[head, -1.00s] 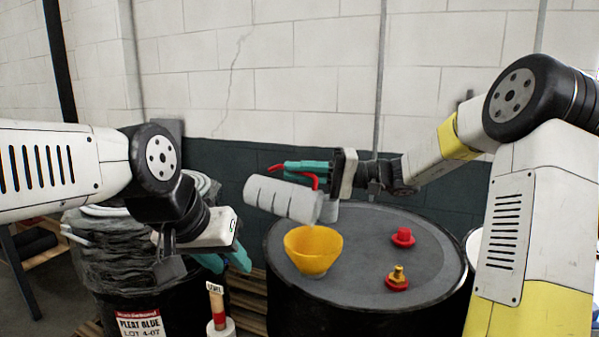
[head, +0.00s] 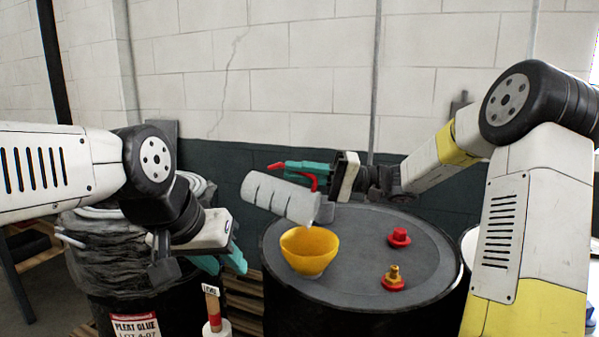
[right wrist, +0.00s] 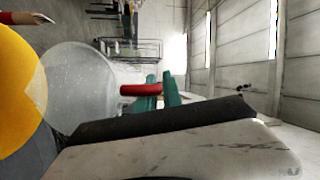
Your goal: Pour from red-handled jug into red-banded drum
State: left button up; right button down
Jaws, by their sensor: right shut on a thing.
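A white jug (head: 278,198) with a red handle (head: 308,176) is tilted in the air, its lower end to the right, just above a yellow funnel (head: 309,251). The funnel stands on the dark drum (head: 365,285). No red band shows on the drum's visible side. My right gripper (head: 300,172), with teal fingers, is shut on the red handle. In the right wrist view the handle (right wrist: 140,89) lies between the teal fingers, beside the translucent jug (right wrist: 82,85) and the funnel (right wrist: 18,90). My left gripper (head: 222,262) hangs left of the drum; its finger gap is unclear.
A red cap (head: 399,237) and a red-and-brass fitting (head: 394,278) stand on the drum top. A black-wrapped drum labelled pleat glue (head: 135,326) is at left. A red-and-tan level stick (head: 212,308) rises between the drums.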

jog(key=shift+s+d, duration=0.1)
jog(key=shift+d, duration=0.2)
dwell(0.4)
jog(key=shift+s+d+y, duration=0.1)
jog(key=shift+d+y, duration=0.15)
jog(key=shift+y, duration=0.15)
jog(key=shift+s+d+r+n+y, duration=0.1)
jog(key=shift+d+n+y, duration=0.2)
jog(key=shift+d+n, duration=0.1)
dwell(0.7)
jog(key=shift+s+d, duration=0.1)
jog(key=shift+d, duration=0.15)
jog(key=shift+s+d+n+g+y, duration=0.1)
jog(key=shift+d+n+g+y, duration=0.2)
jog(key=shift+d+y, duration=0.1)
dwell(0.8)
jog(key=shift+s+d, duration=0.1)
jog(key=shift+d, duration=0.2)
jog(key=shift+y, duration=0.3)
dwell(3.5)
